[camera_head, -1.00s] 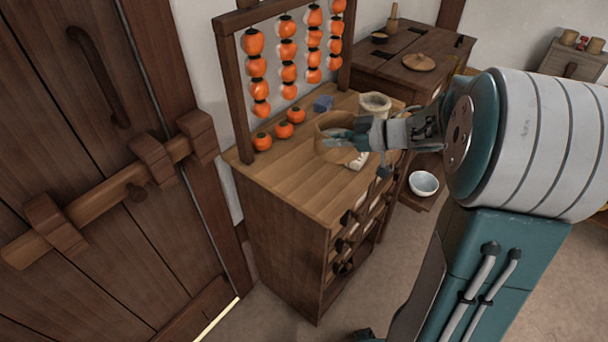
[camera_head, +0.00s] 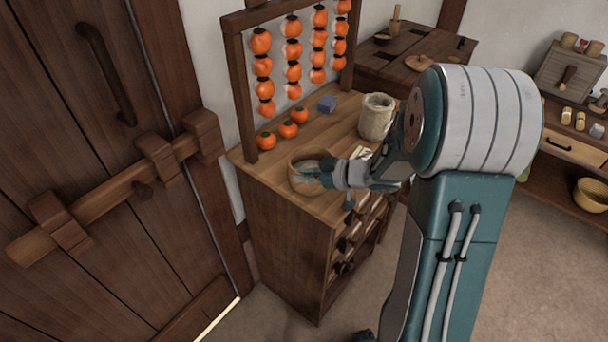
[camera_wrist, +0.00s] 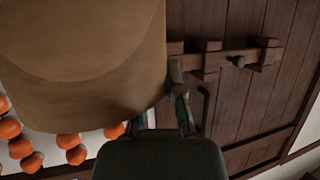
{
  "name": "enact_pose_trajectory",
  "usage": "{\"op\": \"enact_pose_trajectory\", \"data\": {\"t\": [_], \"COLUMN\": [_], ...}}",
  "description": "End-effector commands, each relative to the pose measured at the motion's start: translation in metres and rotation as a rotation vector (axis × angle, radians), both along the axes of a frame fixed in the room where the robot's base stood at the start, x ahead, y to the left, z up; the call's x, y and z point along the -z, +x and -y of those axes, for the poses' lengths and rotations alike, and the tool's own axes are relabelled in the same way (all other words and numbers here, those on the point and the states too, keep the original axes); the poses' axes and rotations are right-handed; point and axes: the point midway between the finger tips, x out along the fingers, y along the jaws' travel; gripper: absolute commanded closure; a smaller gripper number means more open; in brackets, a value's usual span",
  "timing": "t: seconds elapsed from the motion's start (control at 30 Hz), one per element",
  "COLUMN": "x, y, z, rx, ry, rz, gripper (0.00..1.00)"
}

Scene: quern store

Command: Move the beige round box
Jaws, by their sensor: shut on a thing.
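The beige round box (camera_head: 296,182) is in the head view over the front left part of the cabinet top (camera_head: 318,208). It is open at the top, and I cannot tell if its base touches the wood. In the wrist view the box (camera_wrist: 80,75) fills the upper left, very close. My gripper (camera_head: 318,176) is shut on the box's wall, with fingers at its right side and inside the rim. In the wrist view one finger of my gripper (camera_wrist: 177,95) shows beside the box; the other is mostly hidden.
A rack of orange hanging fruit (camera_head: 293,52) stands at the back of the cabinet top. A wooden door (camera_head: 95,130) is at left. The middle of the top is clear.

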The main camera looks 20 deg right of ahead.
Motion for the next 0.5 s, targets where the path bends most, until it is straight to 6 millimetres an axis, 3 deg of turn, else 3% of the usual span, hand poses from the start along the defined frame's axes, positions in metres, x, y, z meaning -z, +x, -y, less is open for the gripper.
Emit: {"op": "enact_pose_trajectory", "data": {"t": [0.03, 0.1, 0.5], "x": [0.0007, 0.0006, -0.0008], "y": [-0.0003, -0.0002, -0.0012], "z": [0.0011, 0.0018, 0.0018], "rx": [0.001, 0.002, 0.002], "ry": [0.001, 0.002, 0.0], "rz": [-0.003, -0.003, -0.002], "gripper": [0.85, 0.55, 0.55]}}
